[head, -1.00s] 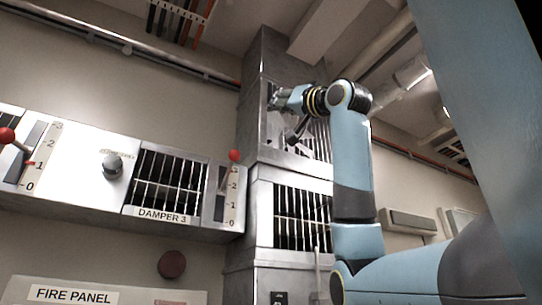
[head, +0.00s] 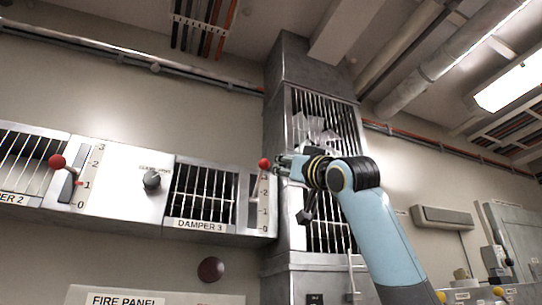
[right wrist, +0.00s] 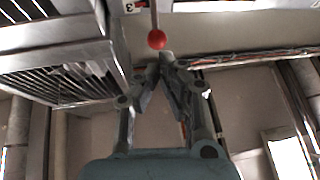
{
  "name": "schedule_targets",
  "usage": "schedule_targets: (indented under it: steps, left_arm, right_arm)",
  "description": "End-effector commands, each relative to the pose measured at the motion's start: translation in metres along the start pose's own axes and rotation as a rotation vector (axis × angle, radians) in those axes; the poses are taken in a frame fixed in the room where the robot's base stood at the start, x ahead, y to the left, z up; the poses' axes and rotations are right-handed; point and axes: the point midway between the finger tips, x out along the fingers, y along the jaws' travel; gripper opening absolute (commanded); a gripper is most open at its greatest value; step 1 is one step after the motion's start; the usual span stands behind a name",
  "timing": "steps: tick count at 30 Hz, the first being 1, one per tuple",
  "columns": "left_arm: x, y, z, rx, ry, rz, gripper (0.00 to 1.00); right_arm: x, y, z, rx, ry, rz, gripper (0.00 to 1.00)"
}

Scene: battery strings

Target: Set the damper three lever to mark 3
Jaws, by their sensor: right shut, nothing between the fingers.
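The damper three lever shows its red knob (head: 264,164) at the top of a pale scale (head: 264,208) at the right end of the wall unit, beside the DAMPER 3 label (head: 200,225). The knob covers the upper scale, so I cannot tell the exact mark. My right gripper (head: 281,166) is just right of the knob, shut and empty. In the right wrist view the red knob (right wrist: 156,39) hangs on its rod just beyond the closed fingertips (right wrist: 165,62); I cannot tell whether they touch. My left gripper is not in view.
Another red-knobbed lever (head: 57,161) stands at the left beside its own scale. A dark round knob (head: 152,180) sits between the two grilles. A metal duct (head: 310,70) with grilles stands behind my right arm. A fire panel (head: 125,300) is below.

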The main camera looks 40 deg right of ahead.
Motion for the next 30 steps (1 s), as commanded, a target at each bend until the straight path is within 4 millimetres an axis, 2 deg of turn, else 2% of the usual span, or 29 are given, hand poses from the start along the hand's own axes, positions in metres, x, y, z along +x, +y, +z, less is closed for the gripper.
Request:
schedule_targets:
  steps: [1,3,9,15,24,30]
  left_arm:
    - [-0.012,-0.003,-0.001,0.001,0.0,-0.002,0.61]
    - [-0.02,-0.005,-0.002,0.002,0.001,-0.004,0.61]
    - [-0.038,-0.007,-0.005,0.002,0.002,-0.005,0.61]
    - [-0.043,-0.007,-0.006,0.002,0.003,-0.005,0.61]
    - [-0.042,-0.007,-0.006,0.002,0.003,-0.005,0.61]
    - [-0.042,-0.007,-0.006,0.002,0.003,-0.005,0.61]
  right_arm:
    - [0.014,0.0,-0.004,0.005,-0.003,0.0,0.0]
    - [0.027,0.0,-0.004,0.003,-0.002,0.0,0.0]
    - [0.055,0.001,-0.003,0.001,-0.002,0.0,0.0]
    - [0.065,0.0,-0.001,0.0,0.0,0.0,0.0]
    - [0.065,0.0,0.0,-0.001,0.0,0.001,0.0]
    - [0.079,0.003,-0.01,0.001,0.002,0.002,0.0]
